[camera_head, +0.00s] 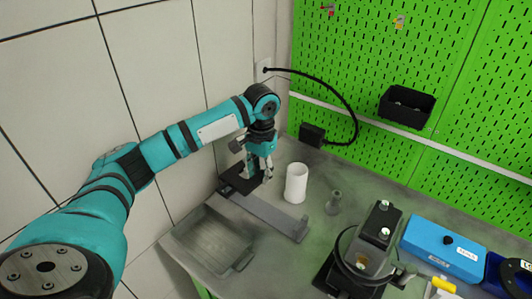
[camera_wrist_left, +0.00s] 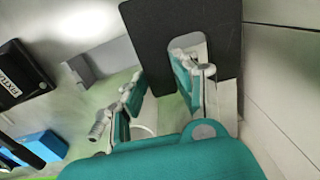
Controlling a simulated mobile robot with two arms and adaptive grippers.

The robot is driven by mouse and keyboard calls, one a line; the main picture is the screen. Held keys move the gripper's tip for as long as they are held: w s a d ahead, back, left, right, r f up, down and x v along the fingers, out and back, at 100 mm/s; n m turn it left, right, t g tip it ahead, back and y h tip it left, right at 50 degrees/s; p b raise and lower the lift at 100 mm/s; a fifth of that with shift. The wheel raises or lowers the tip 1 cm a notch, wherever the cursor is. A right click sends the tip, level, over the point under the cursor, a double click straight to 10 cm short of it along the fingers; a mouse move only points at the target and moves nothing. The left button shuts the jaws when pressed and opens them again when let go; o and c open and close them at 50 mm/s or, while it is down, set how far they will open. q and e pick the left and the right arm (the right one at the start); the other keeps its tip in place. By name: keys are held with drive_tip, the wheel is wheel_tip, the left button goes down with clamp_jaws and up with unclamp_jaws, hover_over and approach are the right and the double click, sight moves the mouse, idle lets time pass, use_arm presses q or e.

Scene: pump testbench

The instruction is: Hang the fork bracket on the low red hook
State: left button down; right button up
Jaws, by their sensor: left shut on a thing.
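The dark flat piece that I take to be the fork bracket (camera_head: 236,181) is at my left gripper (camera_head: 262,175), at the wall end of a long grey bar. In the left wrist view the dark plate (camera_wrist_left: 180,18) fills the top middle, and one finger of the left gripper (camera_wrist_left: 158,88) overlaps it. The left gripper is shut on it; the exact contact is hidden. Whether the bracket touches the bar is unclear. A small red hook (camera_head: 327,9) is on the green pegboard at the top. My right gripper is not in view.
A white cylinder (camera_head: 296,184) stands just right of the gripper. The grey bar (camera_head: 272,217) and a grey tray (camera_head: 213,246) lie in front. A black cable (camera_head: 345,95) arcs before the pegboard. A black bin (camera_head: 406,107) and a yellow hook (camera_head: 399,21) are farther right.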

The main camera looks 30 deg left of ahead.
use_arm(q)
drive_tip(key=w+a+r+m+t+y+p, duration=0.1)
drive_tip(key=w+a+r+m+y+p, duration=0.25)
drive_tip(key=w+r+m, duration=0.35)
drive_tip(key=w+a+r+m+y+p, duration=0.25)
drive_tip(key=w+r+m+y, duration=0.2)
drive_tip(key=m, duration=0.35)
drive_tip(key=w+d+r+m+t+h+p, duration=0.2)
drive_tip(key=d+r+m+t+p, duration=0.15)
drive_tip(key=r+m+t, duration=0.5)
drive_tip(key=w+d+r+m+t+h+p, duration=0.2)
drive_tip(key=d+r+m+t+h+p, duration=0.15)
drive_tip(key=r+m+t, duration=0.45)
drive_tip(key=shift+n+t+y, duration=0.25)
drive_tip(key=shift+n+t, duration=0.1)
drive_tip(key=shift+n, duration=0.3)
drive_tip(key=w+b, duration=0.1)
drive_tip(key=w, duration=0.2)
drive_tip(key=w+f+b, duration=0.1)
drive_tip(key=w, duration=0.2)
drive_tip(key=w+b, duration=0.1)
drive_tip(key=w, duration=0.3)
drive_tip(key=shift+w+d+f, duration=0.1)
drive_tip(key=shift+d+f, duration=0.15)
drive_tip(key=shift+d, duration=0.05)
